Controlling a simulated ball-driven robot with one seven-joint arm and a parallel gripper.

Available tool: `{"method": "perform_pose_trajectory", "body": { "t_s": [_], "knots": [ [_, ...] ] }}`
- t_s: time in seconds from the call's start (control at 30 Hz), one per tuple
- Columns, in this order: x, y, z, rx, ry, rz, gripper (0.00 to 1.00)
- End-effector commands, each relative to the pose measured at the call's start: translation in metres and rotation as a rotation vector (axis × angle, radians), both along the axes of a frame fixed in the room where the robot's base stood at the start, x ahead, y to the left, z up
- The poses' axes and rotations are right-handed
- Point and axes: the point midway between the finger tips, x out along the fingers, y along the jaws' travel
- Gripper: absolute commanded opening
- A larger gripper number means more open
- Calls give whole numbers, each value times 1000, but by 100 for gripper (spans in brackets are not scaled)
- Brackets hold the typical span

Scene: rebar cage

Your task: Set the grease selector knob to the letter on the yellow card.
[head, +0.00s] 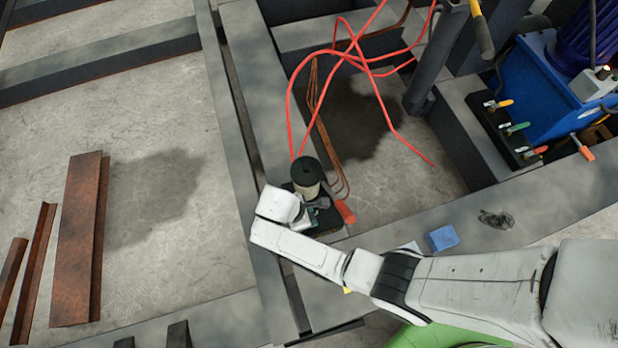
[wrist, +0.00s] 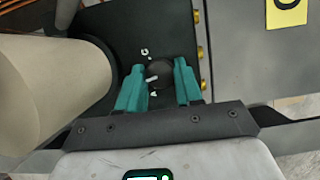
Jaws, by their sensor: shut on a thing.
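The black selector knob (wrist: 160,74) sits on a dark plate (wrist: 180,22) in the wrist view. Its white pointer mark faces left. Small white letters are beside it: an A below and what looks like a C above; others may be hidden. My gripper (wrist: 160,84) has its teal fingers on both sides of the knob, shut on it. The yellow card (wrist: 287,12) is cut off by the top right edge, showing only the lower curve of a dark round letter. In the head view, a sliver of yellow (head: 347,290) shows beside my arm; the knob is hidden.
A beige cylinder (wrist: 50,85) with a black cap (head: 306,170) stands close left of my gripper. Red hoses (head: 350,55) run behind it. A blue cloth-like block (head: 442,238) lies on the beam. A blue machine (head: 540,90) with coloured levers stands at right. Rusty steel angles (head: 78,240) lie left.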

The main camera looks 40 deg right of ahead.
Motion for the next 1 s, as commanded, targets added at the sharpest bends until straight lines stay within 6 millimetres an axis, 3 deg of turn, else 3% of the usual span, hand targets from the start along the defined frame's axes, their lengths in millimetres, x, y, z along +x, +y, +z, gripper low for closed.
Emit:
{"method": "perform_pose_trajectory", "body": {
  "t_s": [0.3, 0.8, 0.83, 1.0],
  "knots": [
    [1, 0, 0, 1, 0, -108, 5],
    [1, 0, 0, 2, 0, -127, 5],
    [1, 0, -1, 2, 0, -126, 36],
    [1, 0, 0, 2, -1, -126, 52]
  ]
}}
